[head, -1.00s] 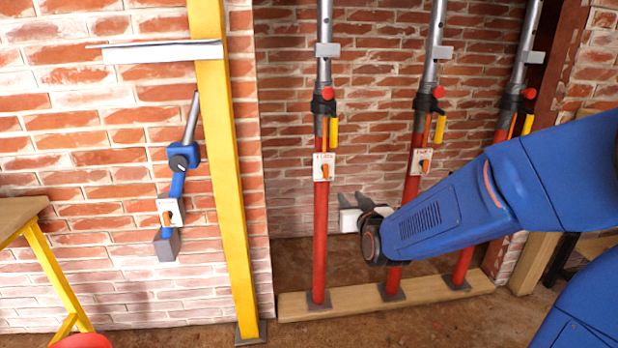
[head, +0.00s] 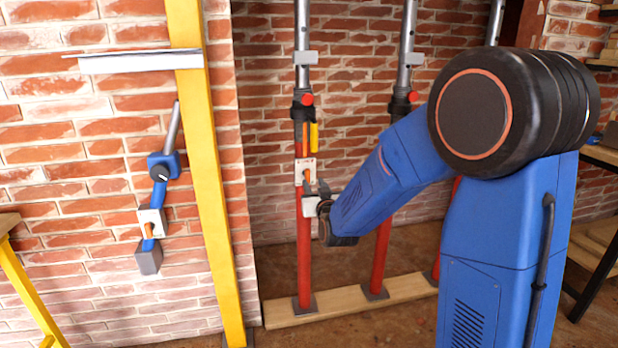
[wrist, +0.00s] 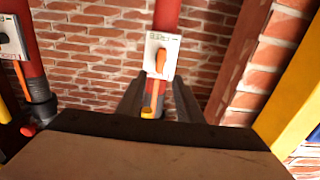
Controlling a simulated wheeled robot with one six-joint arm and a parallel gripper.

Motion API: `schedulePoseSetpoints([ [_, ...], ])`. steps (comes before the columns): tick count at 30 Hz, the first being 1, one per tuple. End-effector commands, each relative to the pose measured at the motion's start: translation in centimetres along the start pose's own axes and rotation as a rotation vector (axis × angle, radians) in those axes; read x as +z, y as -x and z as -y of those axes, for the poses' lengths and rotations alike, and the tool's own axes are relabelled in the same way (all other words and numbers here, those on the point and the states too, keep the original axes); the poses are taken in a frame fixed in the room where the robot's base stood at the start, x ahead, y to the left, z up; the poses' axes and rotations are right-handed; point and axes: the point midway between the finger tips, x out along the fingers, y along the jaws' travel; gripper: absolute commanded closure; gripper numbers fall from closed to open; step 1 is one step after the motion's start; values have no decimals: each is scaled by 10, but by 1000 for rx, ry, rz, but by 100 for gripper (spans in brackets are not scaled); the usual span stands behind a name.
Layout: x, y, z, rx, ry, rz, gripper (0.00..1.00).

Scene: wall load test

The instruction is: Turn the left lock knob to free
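The left red prop (head: 304,235) carries a white lock plate (head: 299,172) with a small orange knob (head: 308,176). In the wrist view, which appears upside down, the plate (wrist: 151,57) and orange knob (wrist: 161,61) are near the top centre. The knob stands roughly upright along the prop. My gripper (head: 318,188) is just right of the plate in the head view. In the wrist view my gripper (wrist: 158,98) has its two dark fingers spread, with the knob seen beyond the gap. The fingers look empty; contact with the knob cannot be told.
The middle red prop (head: 382,250) stands close behind my arm. An orange bar and yellow handle (head: 314,137) sit above the left plate. A yellow post (head: 205,170) and a blue wall-mounted device (head: 160,190) are left. A wooden sill (head: 345,299) runs under the props.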

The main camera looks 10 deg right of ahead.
Motion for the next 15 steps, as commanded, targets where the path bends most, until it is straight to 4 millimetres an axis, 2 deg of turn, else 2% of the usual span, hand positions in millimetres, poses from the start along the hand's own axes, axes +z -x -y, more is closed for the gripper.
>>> schedulePoseSetpoints([
  [3,0,-22,0,0,1,0,67],
  [9,0,-52,0,0,0,0,67],
  [15,0,-70,0,0,0,0,67],
])
